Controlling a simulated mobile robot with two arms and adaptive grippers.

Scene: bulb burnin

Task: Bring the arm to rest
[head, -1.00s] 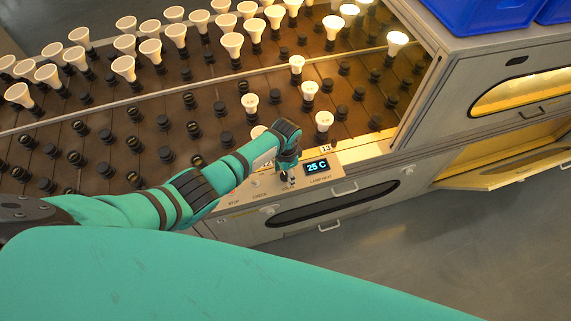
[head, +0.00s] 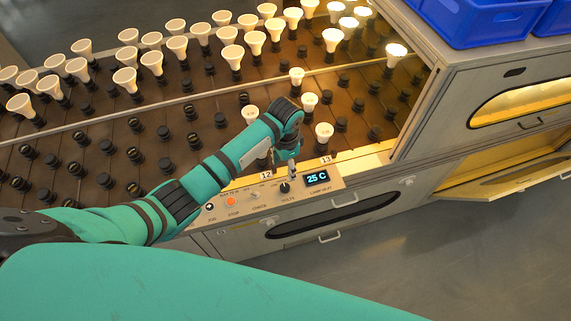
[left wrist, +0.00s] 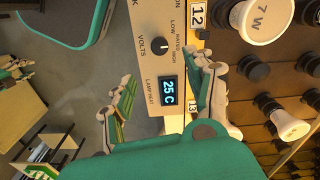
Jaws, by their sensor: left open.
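My left arm (head: 185,194) reaches in from the left over the front edge of the burn-in rack. My left gripper (head: 290,172) points down above the control panel (head: 236,202). It is open and empty. In the left wrist view its two fingers (left wrist: 166,92) stand apart on either side of the panel's display (left wrist: 167,92), which reads 25 C. The VOLTS knob (head: 285,187) shows just below the gripper, apart from the fingers in the left wrist view (left wrist: 163,46). My right gripper is not in view.
Several white bulbs (head: 323,130) stand in sockets on the brown rack close behind the gripper; some are lit. Blue crates (head: 480,18) sit on the cabinet at upper right. A yellow-lit flap (head: 500,183) hangs open at right. Grey floor lies in front.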

